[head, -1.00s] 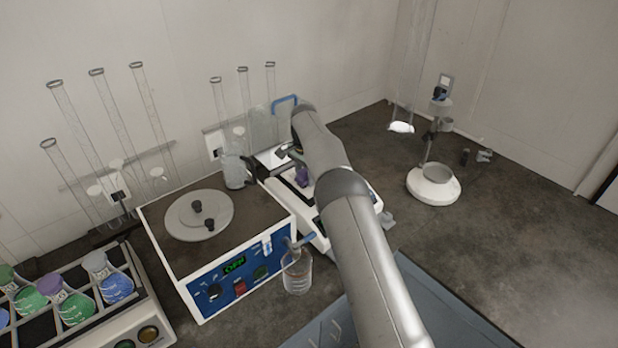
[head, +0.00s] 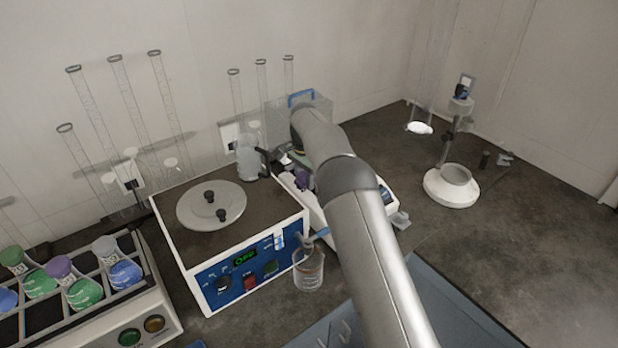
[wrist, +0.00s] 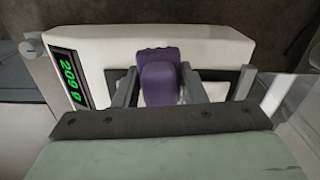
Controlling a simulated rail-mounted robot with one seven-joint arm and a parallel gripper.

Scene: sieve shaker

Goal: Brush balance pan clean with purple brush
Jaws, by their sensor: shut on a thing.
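The purple brush (wrist: 160,82) stands between the two grey fingers of my gripper (wrist: 160,70), which is shut on it. In the head view a small part of the brush (head: 303,181) shows left of my arm, over the balance. The white balance (wrist: 215,48) lies under the gripper in the wrist view, its green-digit display at the left. The balance (head: 313,212) is partly covered by my arm in the head view. The pan is mostly hidden by the gripper and brush, and I cannot tell whether the bristles touch it.
A clear shield with a blue handle (head: 301,97) rises behind the balance. Left of it are a control box (head: 240,262), a jug (head: 250,158) and a beaker (head: 308,272). A flask rack (head: 150,318) is at lower left.

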